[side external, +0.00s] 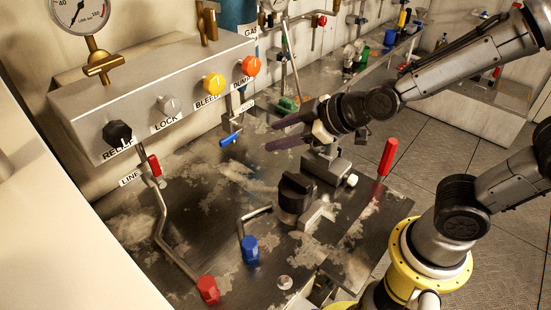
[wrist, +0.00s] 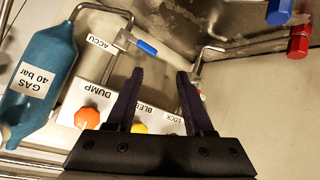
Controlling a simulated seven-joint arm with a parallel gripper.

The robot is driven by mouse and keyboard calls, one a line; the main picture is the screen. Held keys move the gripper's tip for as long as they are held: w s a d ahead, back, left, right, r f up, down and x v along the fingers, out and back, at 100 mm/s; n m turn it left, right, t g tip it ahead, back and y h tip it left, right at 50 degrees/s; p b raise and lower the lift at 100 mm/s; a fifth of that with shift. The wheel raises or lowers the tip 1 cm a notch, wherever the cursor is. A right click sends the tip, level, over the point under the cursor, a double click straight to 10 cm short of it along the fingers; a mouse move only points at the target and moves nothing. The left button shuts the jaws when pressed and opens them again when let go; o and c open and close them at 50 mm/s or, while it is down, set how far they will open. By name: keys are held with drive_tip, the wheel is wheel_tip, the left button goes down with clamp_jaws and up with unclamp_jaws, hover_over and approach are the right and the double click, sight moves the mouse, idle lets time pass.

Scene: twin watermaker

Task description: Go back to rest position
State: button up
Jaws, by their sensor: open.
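My gripper (side external: 284,132) is in the air over the back of the worktop in the side external view, its fingers pointing left toward the valve panel. In the wrist view its two dark fingers (wrist: 161,73) stand apart with nothing between them. The fingers cover part of the panel, including some of the BLEED and LOCK labels. No held object shows in either view.
The grey panel (side external: 160,82) carries black, grey, yellow and orange knobs. A blue-handled valve (side external: 231,137) sits near my fingers. A black knob (side external: 296,192), a red lever (side external: 388,157), blue cap (side external: 249,250) and red cap (side external: 208,289) stand on the worktop (side external: 195,225).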

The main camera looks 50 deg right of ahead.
drive_tip(key=s+d+r+m+g+h, duration=0.1)
drive_tip(key=s+d+r+m+g, duration=0.1)
drive_tip(key=s, duration=0.7)
drive_tip(key=s+d+r+m+g+h, duration=0.1)
drive_tip(key=s+d+m, duration=0.3)
drive_tip(key=s, duration=0.5)
drive_tip(key=shift+d+r+m+g, duration=0.4)
drive_tip(key=shift+d+g, duration=0.5)
drive_tip(key=shift+d, duration=0.35)
